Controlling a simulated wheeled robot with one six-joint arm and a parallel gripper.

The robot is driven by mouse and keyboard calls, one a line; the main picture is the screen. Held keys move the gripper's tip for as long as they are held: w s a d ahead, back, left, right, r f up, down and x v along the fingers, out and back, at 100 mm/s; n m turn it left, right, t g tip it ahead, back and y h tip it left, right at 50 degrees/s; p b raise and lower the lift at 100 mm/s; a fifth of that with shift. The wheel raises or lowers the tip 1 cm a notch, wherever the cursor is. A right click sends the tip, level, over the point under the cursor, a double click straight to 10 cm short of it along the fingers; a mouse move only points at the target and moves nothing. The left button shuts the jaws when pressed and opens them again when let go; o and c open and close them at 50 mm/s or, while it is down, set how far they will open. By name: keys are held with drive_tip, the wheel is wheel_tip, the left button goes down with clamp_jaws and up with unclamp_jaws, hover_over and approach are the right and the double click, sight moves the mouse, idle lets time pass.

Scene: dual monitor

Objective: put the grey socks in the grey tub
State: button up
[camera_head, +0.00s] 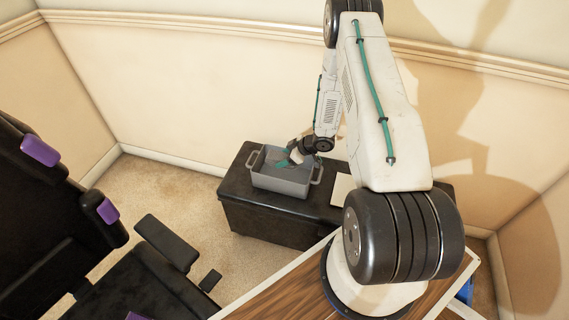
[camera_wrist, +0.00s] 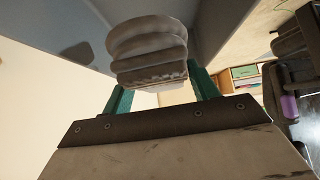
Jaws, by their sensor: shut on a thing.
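The grey socks (camera_wrist: 148,50) are a rolled, folded bundle at the tip of my gripper in the wrist view. My gripper (camera_wrist: 160,88) is shut on them, with a green finger on each side. In the head view my gripper (camera_head: 290,157) is at the grey tub (camera_head: 283,185), over its opening. The tub is a rectangular bin with a handle at each end. Its grey wall (camera_wrist: 215,22) fills the upper part of the wrist view, close to the socks. I cannot tell in the head view whether the socks touch the tub floor.
The tub stands on a black chest (camera_head: 270,220) against the wall. A white flat item (camera_head: 342,188) lies on the chest, right of the tub. A black chair with purple parts (camera_head: 108,212) stands at the left. A wooden table (camera_head: 290,295) is in front. Carpet shows between them.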

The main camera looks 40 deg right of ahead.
drive_tip(key=shift+f, duration=1.75)
drive_tip(key=shift+f, duration=0.6)
drive_tip(key=o, duration=1.1)
drive_tip(key=shift+c, duration=0.2)
